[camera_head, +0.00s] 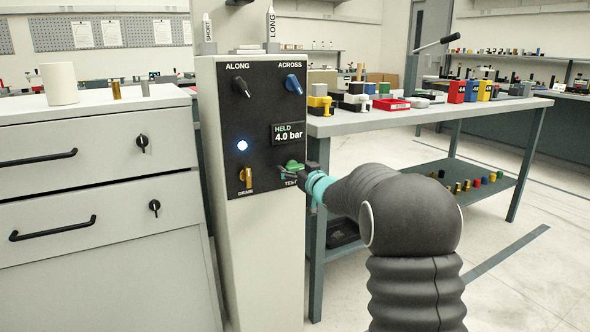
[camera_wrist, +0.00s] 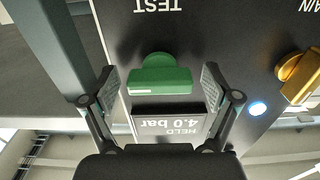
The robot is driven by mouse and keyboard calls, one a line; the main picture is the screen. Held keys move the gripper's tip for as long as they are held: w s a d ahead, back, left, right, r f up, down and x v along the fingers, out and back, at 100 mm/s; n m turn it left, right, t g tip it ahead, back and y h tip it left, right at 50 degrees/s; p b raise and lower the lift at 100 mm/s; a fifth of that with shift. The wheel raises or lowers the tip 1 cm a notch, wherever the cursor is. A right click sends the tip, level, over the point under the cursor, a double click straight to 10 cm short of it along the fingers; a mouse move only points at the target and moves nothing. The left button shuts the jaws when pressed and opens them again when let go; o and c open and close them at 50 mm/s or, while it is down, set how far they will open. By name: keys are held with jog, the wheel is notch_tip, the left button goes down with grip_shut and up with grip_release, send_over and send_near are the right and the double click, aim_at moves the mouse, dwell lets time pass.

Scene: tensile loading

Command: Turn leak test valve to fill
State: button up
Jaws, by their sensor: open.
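The leak test valve is a green knob (camera_head: 294,165) at the lower right of a black panel (camera_head: 262,110) on a grey pillar. A "TEST" label lies below it; no "FILL" label shows. In the wrist view, which is upside down, the green handle (camera_wrist: 160,84) lies crosswise in the picture. My gripper (camera_head: 291,172) is at the valve, with its fingers (camera_wrist: 160,92) open on either side of the handle. Gaps show between fingers and handle. The display (camera_head: 288,133) reads "HELD 4.0 bar".
A yellow drain knob (camera_head: 246,178) sits left of the valve, below a lit lamp (camera_head: 242,146). Black "ALONG" (camera_head: 241,87) and blue "ACROSS" (camera_head: 293,84) knobs are above. A drawer cabinet (camera_head: 95,180) stands left and a loaded workbench (camera_head: 430,115) right.

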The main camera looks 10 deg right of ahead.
jog(key=c, duration=1.2)
jog(key=shift+o, duration=0.2)
jog(key=shift+n+b, duration=0.3)
jog(key=shift+b, duration=0.05)
jog(key=n+b, duration=0.2)
jog(key=n, duration=0.1)
jog(key=shift+f+n+b, duration=0.15)
jog(key=shift+n+b, duration=0.25)
jog(key=n+b, duration=0.3)
jog(key=n, duration=0.1)
jog(key=n+b, duration=0.3)
jog(key=n, duration=0.2)
jog(key=shift+n, duration=0.4)
jog(key=shift+n+b, duration=0.9)
jog(key=shift+n, duration=0.8)
